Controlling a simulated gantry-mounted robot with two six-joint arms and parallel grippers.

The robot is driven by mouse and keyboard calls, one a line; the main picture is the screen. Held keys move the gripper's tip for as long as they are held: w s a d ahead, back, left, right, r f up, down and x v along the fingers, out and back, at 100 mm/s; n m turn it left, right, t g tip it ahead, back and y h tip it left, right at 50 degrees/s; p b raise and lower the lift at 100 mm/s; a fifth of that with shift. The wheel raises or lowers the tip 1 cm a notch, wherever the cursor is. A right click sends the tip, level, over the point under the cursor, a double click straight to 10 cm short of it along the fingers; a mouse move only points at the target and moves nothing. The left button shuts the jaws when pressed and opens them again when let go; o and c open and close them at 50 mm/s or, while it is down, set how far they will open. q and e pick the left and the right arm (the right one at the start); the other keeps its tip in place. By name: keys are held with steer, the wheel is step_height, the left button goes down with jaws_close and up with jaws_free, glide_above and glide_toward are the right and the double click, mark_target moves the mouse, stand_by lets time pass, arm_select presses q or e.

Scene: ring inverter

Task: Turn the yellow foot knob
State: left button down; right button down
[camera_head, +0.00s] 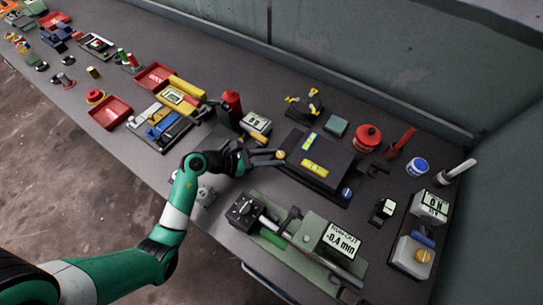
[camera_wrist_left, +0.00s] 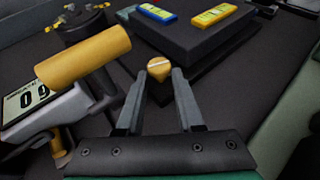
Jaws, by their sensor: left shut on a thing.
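The yellow foot knob (camera_head: 280,154) sits at the near left corner of a dark block-shaped device (camera_head: 338,165) with level vials on top. My left gripper (camera_head: 276,158) reaches it from the left and is shut on it. In the left wrist view the knob (camera_wrist_left: 158,67) shows as a round yellow cap with a pale line across it, between my two fingertips (camera_wrist_left: 160,76). My right gripper is not in view.
A display unit with a yellow cylinder (camera_wrist_left: 83,57) stands close left of my left gripper. A blue knob (camera_head: 347,193) is at another corner of the device. A red cylinder (camera_head: 232,104) stands behind my gripper.

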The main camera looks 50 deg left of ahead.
arm_select(q)
steer(key=shift+w+a+f+m+g+h+b, duration=0.15)
steer(key=shift+a+m+g+h+b, duration=0.15)
steer(key=shift+m+h+b, duration=0.15)
steer(key=shift+m+h, duration=0.35)
steer(key=shift+d, duration=0.1)
steer(key=c, duration=0.8)
jaws_free()
